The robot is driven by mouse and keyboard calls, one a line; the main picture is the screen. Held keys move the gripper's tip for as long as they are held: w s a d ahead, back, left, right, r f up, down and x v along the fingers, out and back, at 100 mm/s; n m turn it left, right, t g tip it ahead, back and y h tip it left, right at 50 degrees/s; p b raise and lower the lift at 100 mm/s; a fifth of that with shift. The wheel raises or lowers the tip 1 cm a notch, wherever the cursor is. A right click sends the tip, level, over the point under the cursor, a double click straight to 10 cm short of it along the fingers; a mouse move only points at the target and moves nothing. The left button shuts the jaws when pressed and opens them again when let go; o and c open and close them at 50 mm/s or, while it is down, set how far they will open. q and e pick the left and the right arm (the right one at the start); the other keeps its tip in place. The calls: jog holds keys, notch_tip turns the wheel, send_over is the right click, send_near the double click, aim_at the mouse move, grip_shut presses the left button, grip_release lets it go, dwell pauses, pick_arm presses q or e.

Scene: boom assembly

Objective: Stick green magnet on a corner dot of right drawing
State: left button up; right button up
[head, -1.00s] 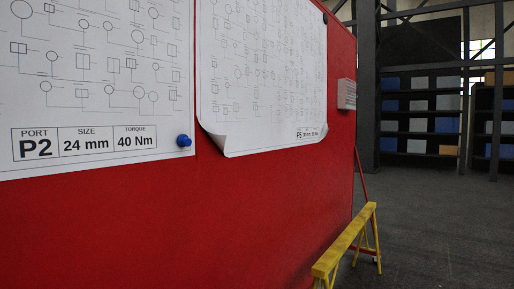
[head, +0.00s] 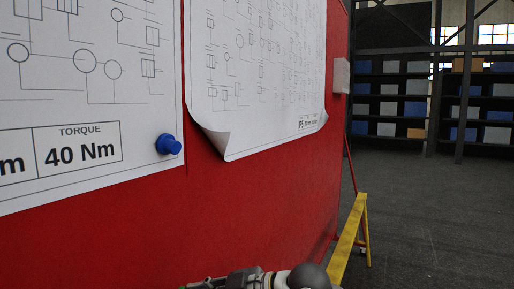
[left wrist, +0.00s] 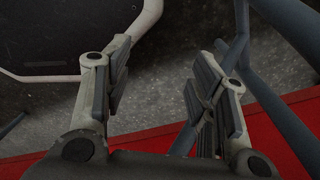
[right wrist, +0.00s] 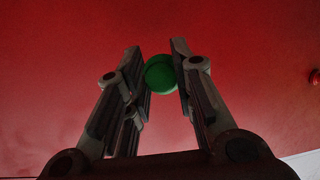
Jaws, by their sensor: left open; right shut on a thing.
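The right drawing (head: 262,75) hangs on the red board (head: 240,210) in the head view. Its lower corners curl away from the board, and I cannot make out corner dots. The green magnet (right wrist: 160,76) is between the fingertips of my right gripper (right wrist: 160,62), which is shut on it in front of red board surface in the right wrist view. My left gripper (left wrist: 160,65) is open and empty over the grey floor, beside a red strip, in the left wrist view. Neither set of fingertips shows clearly in the head view.
The left drawing (head: 90,100) has a blue magnet (head: 168,145) at its lower right corner. A white holder (head: 341,76) is on the board's right edge. A yellow trestle (head: 350,240) stands beside the board. Shelves (head: 430,95) are far back; open floor lies between.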

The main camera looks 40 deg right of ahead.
jog(key=d+r+n+t+h+p, duration=0.1)
jog(key=d+r+t+h, duration=0.15)
jog(key=d+r, duration=0.5)
jog(key=w+d+r+n+t+h+p, duration=0.1)
jog(key=d+r+h, duration=0.25)
jog(key=r, duration=0.75)
jog(key=d+r+n+t+h+p, duration=0.1)
jog(key=d+r+t+h, duration=0.15)
jog(key=d+r, duration=0.5)
pick_arm(q)
notch_tip(320, 180, up, 11)
jog(key=s+p, duration=0.2)
jog(key=p, duration=0.5)
jog(key=shift+d+p, duration=0.2)
jog(key=shift+p, duration=0.2)
pick_arm(e)
jog(key=shift+w+a+r, duration=0.25)
jog(key=shift+w+a, duration=0.8)
jog(key=shift+w, duration=0.7)
jog(key=shift+w+a+r, duration=0.2)
jog(key=shift+w+a, duration=0.8)
jog(key=shift+w, duration=0.7)
jog(key=shift+w+a+r, duration=0.25)
jog(key=shift+w+a, duration=0.8)
jog(key=shift+w, duration=0.7)
pick_arm(q)
jog(key=shift+r, duration=0.25)
pick_arm(e)
jog(key=shift+w, duration=0.1)
